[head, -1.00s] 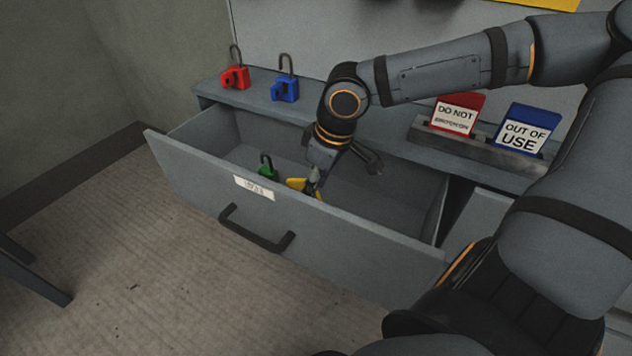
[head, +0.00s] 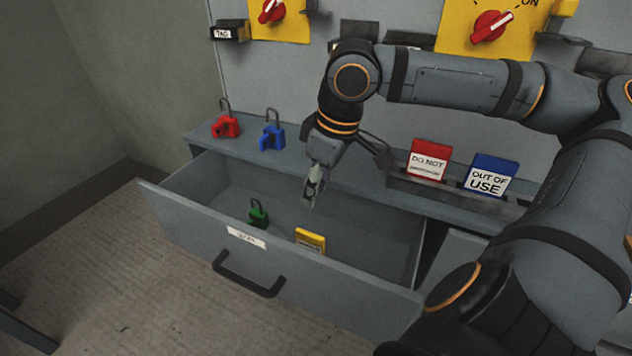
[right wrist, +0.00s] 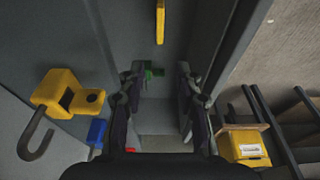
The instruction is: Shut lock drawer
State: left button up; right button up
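The lock drawer (head: 190,210) is pulled far out of the grey cabinet, with a dark handle (head: 250,275) and a white label on its front. Inside it are a green padlock (head: 258,215) and a yellow tag-like piece (head: 310,239) near the front panel. They also show in the right wrist view as a green shape (right wrist: 155,71) and a thin yellow edge (right wrist: 160,22). My right gripper (head: 313,188) hangs above the open drawer, apart from both. In the right wrist view its fingers (right wrist: 158,105) are spread with nothing between them. My left gripper is not in view.
On the cabinet top (head: 205,135) stand a red padlock (head: 226,125) and a blue one (head: 272,136); a yellow padlock (right wrist: 60,95) shows in the right wrist view. A red tag (head: 428,160) and a blue tag (head: 490,176) stand in a rack. Floor before the drawer is clear.

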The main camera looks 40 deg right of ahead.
aim_at(362, 283)
jog(key=k+j, duration=0.8)
jog(key=j, duration=0.1)
